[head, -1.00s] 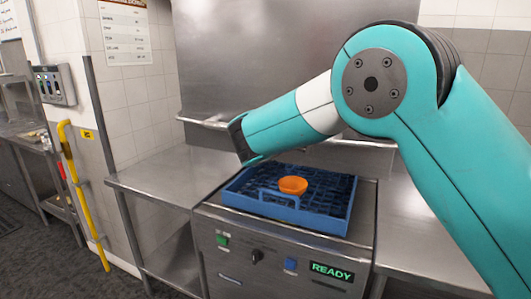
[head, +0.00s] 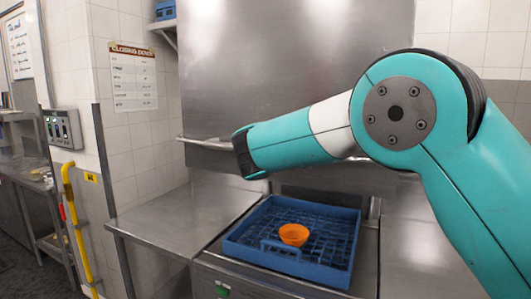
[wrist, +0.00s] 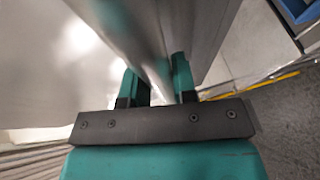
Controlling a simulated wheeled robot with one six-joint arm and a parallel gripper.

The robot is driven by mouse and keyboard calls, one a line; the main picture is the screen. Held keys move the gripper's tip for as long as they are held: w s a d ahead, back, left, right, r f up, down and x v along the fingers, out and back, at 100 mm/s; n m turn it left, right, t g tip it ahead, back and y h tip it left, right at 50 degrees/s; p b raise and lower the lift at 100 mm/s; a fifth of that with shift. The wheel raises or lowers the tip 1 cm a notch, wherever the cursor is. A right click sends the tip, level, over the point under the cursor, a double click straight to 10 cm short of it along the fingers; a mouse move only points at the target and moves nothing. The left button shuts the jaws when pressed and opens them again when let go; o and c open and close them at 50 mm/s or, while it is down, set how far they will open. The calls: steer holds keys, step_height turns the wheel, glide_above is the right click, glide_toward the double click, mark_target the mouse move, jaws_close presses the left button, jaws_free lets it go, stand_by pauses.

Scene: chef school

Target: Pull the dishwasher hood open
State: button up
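The dishwasher hood (head: 290,70) is a large stainless box, standing raised above the wash bed with a wide gap under it. Its handle bar (head: 205,144) runs along the lower front edge. My arm reaches to this bar from the right, and my gripper is hidden behind my wrist in the head view. In the wrist view the bar (wrist: 150,45) passes between the two fingers of my gripper (wrist: 157,80), which look closed on it. The exact contact is blurred.
A blue rack (head: 250,247) with an orange bowl (head: 294,234) sits under the hood on the machine. Steel counters stand at left (head: 180,222) and right (head: 410,255). A yellow pole (head: 76,225) stands by the left wall.

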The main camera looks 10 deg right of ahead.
steer(key=o, duration=0.4)
steer(key=shift+s, duration=0.1)
steer(key=b+v, duration=0.7)
steer(key=v, duration=1)
steer(key=shift+s+d+r, duration=0.1)
steer(key=shift+s, duration=0.05)
